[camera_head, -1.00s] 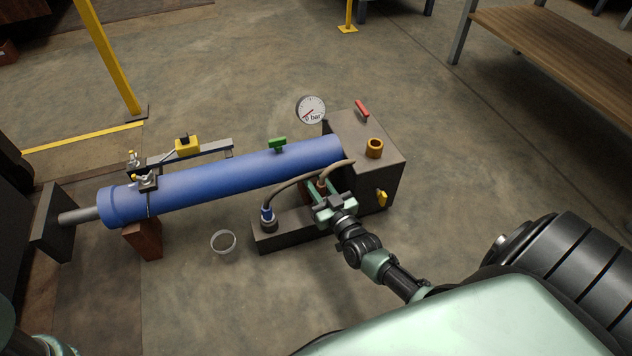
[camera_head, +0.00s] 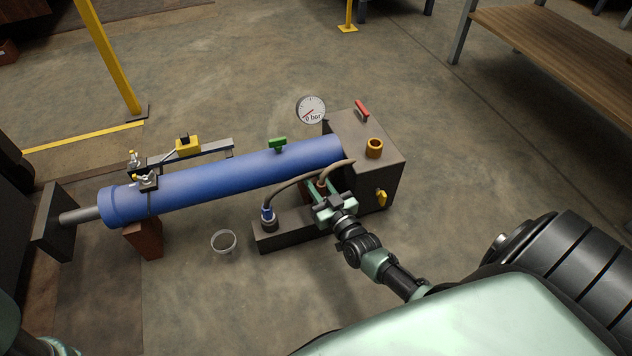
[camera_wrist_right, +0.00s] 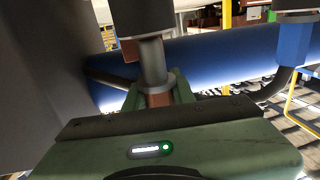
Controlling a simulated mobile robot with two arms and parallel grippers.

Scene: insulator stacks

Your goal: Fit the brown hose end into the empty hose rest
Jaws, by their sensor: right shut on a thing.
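My right gripper (camera_head: 326,207) is shut on the brown hose end (camera_head: 322,184) at the front of the dark block. The wrist view, which looks upside down, shows the brown collar (camera_wrist_right: 158,99) between the fingers. A grey stem (camera_wrist_right: 153,62) runs from it to the rim of a dark round cup (camera_wrist_right: 140,18), the empty hose rest. Stem and cup look roughly in line; how deep the stem sits is unclear. The blue hose end (camera_head: 267,214) stands in the other rest (camera_head: 269,225). My left gripper is not seen.
The blue cylinder (camera_head: 215,183) lies behind the rests and ends at the dark pump box (camera_head: 385,165). The box carries a gauge (camera_head: 311,109) reading 0 bar and a yellow lever (camera_head: 382,198). A clear round container (camera_head: 223,242) is on the floor at left.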

